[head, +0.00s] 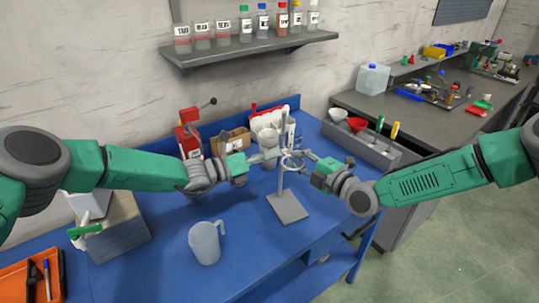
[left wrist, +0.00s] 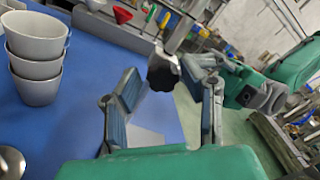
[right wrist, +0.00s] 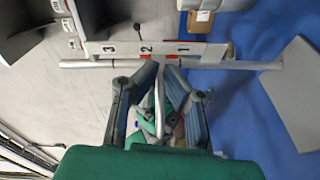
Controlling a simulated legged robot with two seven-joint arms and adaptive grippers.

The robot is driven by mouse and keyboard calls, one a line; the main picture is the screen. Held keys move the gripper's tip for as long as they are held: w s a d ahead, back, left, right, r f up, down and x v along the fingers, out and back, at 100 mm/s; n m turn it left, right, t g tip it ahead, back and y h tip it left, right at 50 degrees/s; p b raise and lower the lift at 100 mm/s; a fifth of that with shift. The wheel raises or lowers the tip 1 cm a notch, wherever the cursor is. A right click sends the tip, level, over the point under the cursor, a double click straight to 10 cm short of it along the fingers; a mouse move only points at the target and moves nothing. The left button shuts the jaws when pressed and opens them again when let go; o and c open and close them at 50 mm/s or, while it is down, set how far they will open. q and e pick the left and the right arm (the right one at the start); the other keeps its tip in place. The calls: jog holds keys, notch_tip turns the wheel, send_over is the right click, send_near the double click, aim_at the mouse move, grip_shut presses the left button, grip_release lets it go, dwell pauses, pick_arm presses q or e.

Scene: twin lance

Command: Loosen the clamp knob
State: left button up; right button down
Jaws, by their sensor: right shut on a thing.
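A lab stand has a grey base plate (head: 287,207) and an upright rod; a pale ring (head: 291,161) is attached to it. The base plate also shows in the right wrist view (right wrist: 301,92), beside a strip marked 1, 2 and 3 (right wrist: 160,49). The dark lobed clamp knob (left wrist: 162,72) shows in the left wrist view. My left gripper (head: 262,157) is open, and the knob lies at its fingertips, between the two fingers (left wrist: 172,82). Contact cannot be told. My right gripper (head: 306,159) is shut on a thin pale edge, apparently the ring (right wrist: 159,98).
Stacked grey cups (left wrist: 37,60) stand near my left gripper. A clear jug (head: 205,243) stands at the front of the blue table. A red device (head: 188,137) and a cardboard box (head: 231,138) stand behind. A grey tool rack (head: 367,148) is at the right.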

pick_arm(q)
grip_shut()
jog(key=shift+w+a+m, duration=0.15)
jog(key=shift+m, duration=0.65)
jog(key=shift+o, duration=2.4)
grip_release()
jog(key=v, duration=1.2)
pick_arm(e)
jog(key=shift+a, duration=0.1)
pick_arm(q)
jog(key=shift+f, duration=0.1)
